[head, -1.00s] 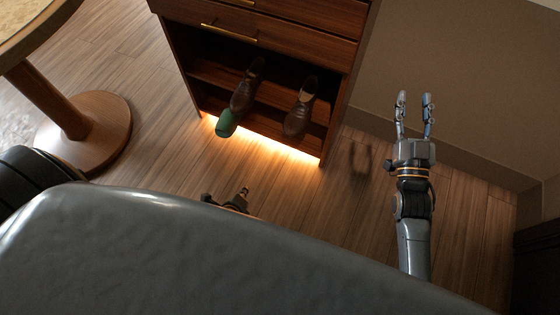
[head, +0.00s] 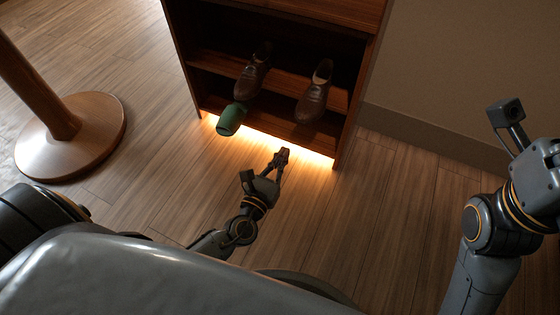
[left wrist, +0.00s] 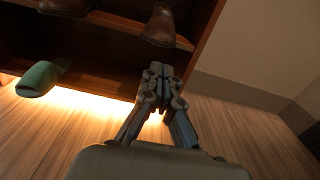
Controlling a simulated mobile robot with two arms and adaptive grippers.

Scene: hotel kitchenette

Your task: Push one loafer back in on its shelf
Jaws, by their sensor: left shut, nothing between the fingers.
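Two brown loafers point toes outward on an open shelf of a dark wooden cabinet. The left loafer (head: 252,72) and the right loafer (head: 314,92) both jut past the shelf's front edge (head: 279,87). In the left wrist view the right loafer (left wrist: 160,25) is beyond my fingers, and the left loafer (left wrist: 66,5) is cut by the top edge. My left gripper (head: 281,157) is shut and empty, low in front of the cabinet, below and apart from the loafers. It also shows in the left wrist view (left wrist: 162,78). My right gripper is beyond the right edge of the head view.
A green slipper (head: 231,119) sticks out of the cabinet below the left loafer; it also shows in the left wrist view (left wrist: 40,78). A round table base (head: 75,150) stands at left. A wall (head: 450,70) rises at right.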

